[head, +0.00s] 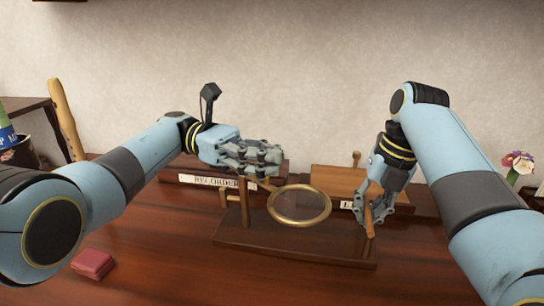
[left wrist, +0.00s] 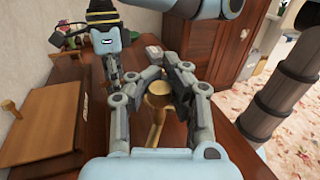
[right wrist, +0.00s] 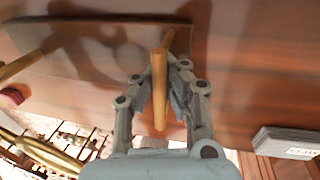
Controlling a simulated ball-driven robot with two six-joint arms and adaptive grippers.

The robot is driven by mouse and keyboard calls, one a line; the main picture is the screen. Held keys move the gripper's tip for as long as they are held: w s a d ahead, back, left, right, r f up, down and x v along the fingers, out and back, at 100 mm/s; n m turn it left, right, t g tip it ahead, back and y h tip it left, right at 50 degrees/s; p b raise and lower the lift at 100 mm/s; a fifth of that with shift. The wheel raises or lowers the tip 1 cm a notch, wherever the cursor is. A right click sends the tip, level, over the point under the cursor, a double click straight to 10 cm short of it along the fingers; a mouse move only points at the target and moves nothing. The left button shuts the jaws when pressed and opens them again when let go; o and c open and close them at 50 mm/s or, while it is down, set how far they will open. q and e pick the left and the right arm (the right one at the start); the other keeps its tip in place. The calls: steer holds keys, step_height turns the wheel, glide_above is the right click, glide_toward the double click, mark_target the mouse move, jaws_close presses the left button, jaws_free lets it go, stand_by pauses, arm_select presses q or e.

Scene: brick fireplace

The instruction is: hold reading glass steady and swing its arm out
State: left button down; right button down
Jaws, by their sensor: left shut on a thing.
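The reading glass, a brass-rimmed round lens (head: 272,208), stands over a dark wooden base (head: 290,250). It has a thin upright at the left and a wooden stick (head: 369,216) at the right. My left gripper (head: 279,163) is shut on the reading glass near its upper left; its fingers hide the exact part held. In the left wrist view a round brass-coloured part (left wrist: 157,88) shows between the fingers. My right gripper (head: 374,212) straddles the wooden stick, which also shows in the right wrist view (right wrist: 159,85); its fingers stand apart either side.
A small red box (head: 92,263) lies at the left front. A wooden recorder (head: 65,118) leans at the far left; flowers (head: 519,162) stand right.

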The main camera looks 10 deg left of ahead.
arm_select(q)
steer(key=shift+a+f, duration=0.2)
steer(key=shift+a, duration=0.05)
steer(key=c, duration=1.4)
jaws_free()
steer(key=shift+w+d, duration=0.1)
steer(key=shift+w, duration=0.1)
steer(key=shift+c, duration=0.2)
steer(key=o, duration=0.3)
steer(key=shift+d, duration=0.1)
steer(key=shift+s+r, duration=0.1)
steer(key=shift+r, duration=0.1)
step_height(320, 180, up, 10)
steer(key=shift+f, duration=0.15)
